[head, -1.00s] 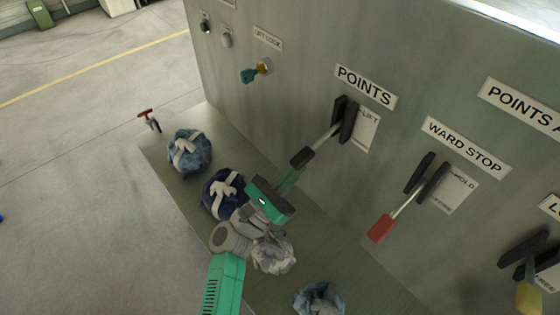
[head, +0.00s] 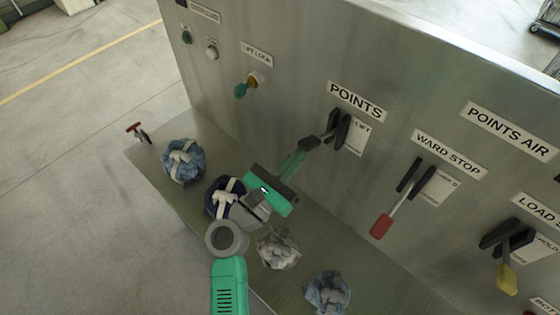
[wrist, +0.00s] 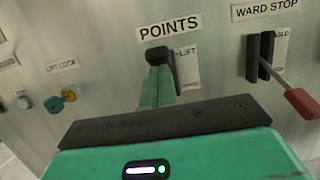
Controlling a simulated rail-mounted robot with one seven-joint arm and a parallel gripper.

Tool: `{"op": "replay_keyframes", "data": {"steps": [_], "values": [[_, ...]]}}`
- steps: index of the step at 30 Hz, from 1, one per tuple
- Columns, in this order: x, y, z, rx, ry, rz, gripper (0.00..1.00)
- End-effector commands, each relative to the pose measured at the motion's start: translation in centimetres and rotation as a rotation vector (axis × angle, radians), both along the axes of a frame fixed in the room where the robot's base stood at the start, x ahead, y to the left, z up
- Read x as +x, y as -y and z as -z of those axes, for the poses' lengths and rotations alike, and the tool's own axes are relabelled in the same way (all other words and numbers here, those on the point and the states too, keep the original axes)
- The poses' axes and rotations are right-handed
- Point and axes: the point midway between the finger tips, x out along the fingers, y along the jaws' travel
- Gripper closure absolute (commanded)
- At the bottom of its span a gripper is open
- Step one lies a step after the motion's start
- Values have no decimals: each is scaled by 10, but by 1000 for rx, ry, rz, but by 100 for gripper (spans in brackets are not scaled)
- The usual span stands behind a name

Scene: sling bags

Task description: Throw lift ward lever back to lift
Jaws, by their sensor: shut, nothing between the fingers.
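The lever under the POINTS label has a black handle (head: 309,143) and a slotted black mount on the grey panel. It sticks out from the panel, and a plate (head: 357,137) beside it reads LIFT at its top. My gripper (head: 295,161) is shut and empty, its green fingers together and their tips at the handle's outer end, seemingly touching it.
The WARD STOP lever with a red handle (head: 381,226) hangs down to the right. A yellow-handled lever (head: 507,279) is further right. A green key (head: 241,90) sits in the lift lock at left. Several cloth bags (head: 184,161) lie on the ledge below my arm.

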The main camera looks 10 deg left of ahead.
Motion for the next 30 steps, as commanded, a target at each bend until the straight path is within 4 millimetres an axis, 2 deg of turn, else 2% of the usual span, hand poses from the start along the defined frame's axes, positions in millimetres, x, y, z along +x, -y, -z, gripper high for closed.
{"op": "replay_keyframes", "data": {"steps": [1, 6, 21, 25, 30], "values": [[1, 3, -10, 1, 13, 7, 100], [2, 7, -17, 0, 19, 15, 100], [2, 9, -20, 0, 22, 20, 100], [-2, 7, -5, 0, 16, 20, 100], [-15, 1, 38, 0, -3, 16, 100]]}}
